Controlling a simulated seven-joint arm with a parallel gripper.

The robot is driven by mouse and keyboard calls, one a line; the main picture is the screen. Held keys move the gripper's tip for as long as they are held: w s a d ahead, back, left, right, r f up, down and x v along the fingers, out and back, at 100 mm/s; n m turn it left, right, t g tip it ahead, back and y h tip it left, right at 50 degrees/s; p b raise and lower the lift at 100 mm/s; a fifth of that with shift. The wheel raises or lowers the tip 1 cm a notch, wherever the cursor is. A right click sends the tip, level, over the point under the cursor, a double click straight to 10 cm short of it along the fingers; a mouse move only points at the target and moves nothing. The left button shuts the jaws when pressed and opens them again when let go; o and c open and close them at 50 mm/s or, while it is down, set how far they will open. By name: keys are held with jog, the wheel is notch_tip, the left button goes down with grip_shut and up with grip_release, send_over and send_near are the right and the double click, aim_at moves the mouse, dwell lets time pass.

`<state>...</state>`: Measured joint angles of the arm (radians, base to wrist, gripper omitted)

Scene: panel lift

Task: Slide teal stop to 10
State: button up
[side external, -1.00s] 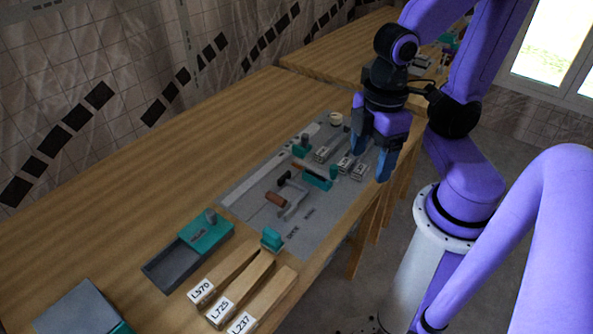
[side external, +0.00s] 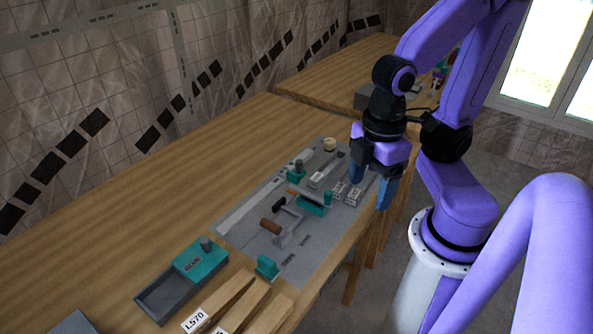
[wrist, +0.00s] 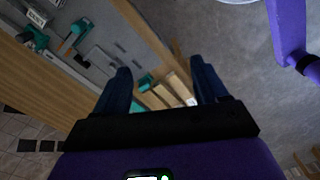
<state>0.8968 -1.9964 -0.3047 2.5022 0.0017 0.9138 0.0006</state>
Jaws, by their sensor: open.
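A grey panel (side external: 325,228) lies on the wooden bench. On it, a teal block with a dark knob (side external: 298,168) sits beside a pale strip (side external: 255,203) in the side view. Another teal block (side external: 267,267) stands at the panel's near end. I cannot tell for sure which is the teal stop, and no scale number is readable. My gripper (side external: 370,193) is open and empty, pointing down above the panel's right edge, apart from both blocks. In the wrist view my gripper (wrist: 162,80) shows two spread blue fingers, with the panel (wrist: 97,62) at upper left.
A teal bar with a handle (side external: 312,204), a brown-handled tool (side external: 271,226) and small labelled blocks (side external: 340,189) sit on the panel. A teal-lidded grey box (side external: 168,296) and labelled wooden bars (side external: 225,297) lie at the near end. Bare bench runs along the left.

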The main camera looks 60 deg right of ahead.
dwell(0.4)
jog(key=c, duration=0.5)
jog(key=shift+w+a, duration=0.1)
jog(key=shift+w, duration=0.25)
jog(key=shift+c, duration=1)
jog(key=w, duration=0.9)
jog(key=m, duration=0.1)
send_over(300, 160)
notch_tip(300, 160, down, 4)
notch_tip(300, 160, down, 17)
jog(key=shift+a+f, duration=0.1)
jog(key=shift+f, duration=0.05)
jog(key=shift+c, duration=0.4)
